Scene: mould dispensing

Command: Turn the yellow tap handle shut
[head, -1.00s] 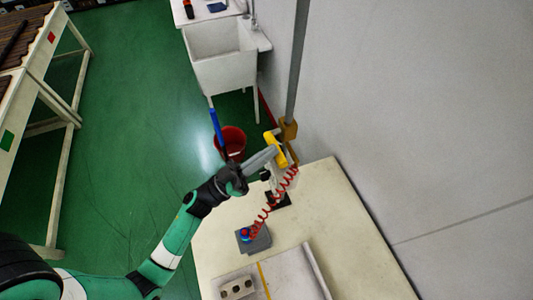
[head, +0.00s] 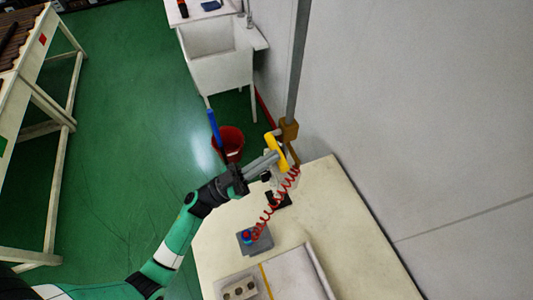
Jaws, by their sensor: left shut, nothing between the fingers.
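The yellow tap handle (head: 277,151) is a bar on the brass-coloured valve (head: 289,129) at the foot of the grey pipe, near the wall. It runs slantwise, from upper left to lower right. My left gripper (head: 274,157) is shut and empty. Its fingertips are at the left side of the handle, around its middle. I cannot tell whether they touch it. My right gripper is not in view.
A cream table (head: 366,249) holds a grey box with a coiled red hose (head: 268,212) and a white tray. A red bucket (head: 228,141) with a blue stick stands on the floor below a white sink (head: 218,65). The wall is close on the right.

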